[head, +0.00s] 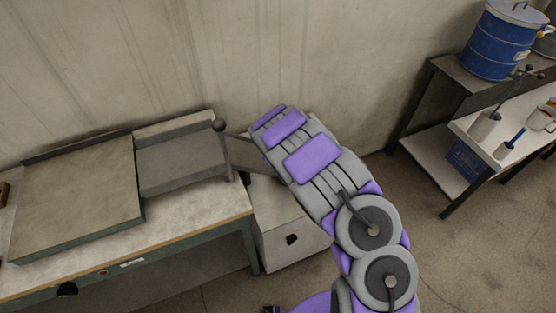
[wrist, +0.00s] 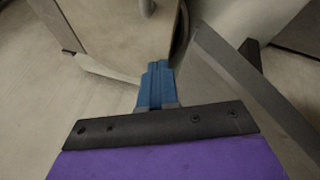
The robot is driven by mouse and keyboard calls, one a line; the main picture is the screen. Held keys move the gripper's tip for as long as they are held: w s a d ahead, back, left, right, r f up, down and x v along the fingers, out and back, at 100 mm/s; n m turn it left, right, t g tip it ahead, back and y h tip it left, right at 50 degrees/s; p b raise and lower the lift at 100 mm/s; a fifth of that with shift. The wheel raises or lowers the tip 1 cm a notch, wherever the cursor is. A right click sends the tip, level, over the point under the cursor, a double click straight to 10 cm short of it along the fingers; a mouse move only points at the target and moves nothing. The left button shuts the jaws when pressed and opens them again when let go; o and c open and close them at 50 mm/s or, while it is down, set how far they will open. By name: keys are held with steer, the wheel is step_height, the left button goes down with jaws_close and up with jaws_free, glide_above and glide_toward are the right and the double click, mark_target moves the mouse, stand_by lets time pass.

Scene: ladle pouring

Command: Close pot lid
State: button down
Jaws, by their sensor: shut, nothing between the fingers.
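No open pot shows clearly in the head view. A grey rectangular metal housing (head: 180,163) sits at the right end of the workbench, with a ball-ended lever (head: 220,126) standing at its right side. A flat grey bar (head: 245,155) runs from there toward my arm, which covers its far end. My gripper (wrist: 158,72) shows in the wrist view as blue fingers, shut and empty. A grey bar (wrist: 235,75) slants past to its right, apart from the fingertips in the picture. My arm hides the gripper in the head view.
A large flat slab (head: 80,195) lies on the workbench (head: 190,225). A pale cabinet (head: 290,240) stands beside the bench. At right, a shelf rack (head: 440,190) carries a blue lidded drum (head: 490,42) and small containers. Floor between bench and rack is partly clear.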

steer(key=s+a+r+p, duration=0.4)
steer(key=s+a+r, duration=0.2)
steer(key=s, duration=0.1)
steer(key=s+d+r+m+g+h, duration=0.1)
steer(key=s+d+r+m+g, duration=0.15)
steer(key=s+d+r, duration=0.55)
steer(key=s+d+r+m+g+h, duration=0.1)
steer(key=s+d+r+m, duration=0.25)
steer(key=d+r, duration=0.75)
steer(key=s+r+g+y, duration=0.1)
steer(key=s+r, duration=0.2)
steer(key=s, duration=0.7)
steer(key=s+r+m+g, duration=0.1)
steer(key=s+r, duration=0.2)
steer(key=s, duration=0.8)
steer(key=s+r+m+g+y, duration=0.1)
steer(key=s+r, duration=0.3)
steer(key=s, duration=0.6)
steer(key=shift+s+d+g+y, duration=0.2)
steer(key=shift+d+g+y, duration=0.05)
steer(key=shift+g+y, duration=0.1)
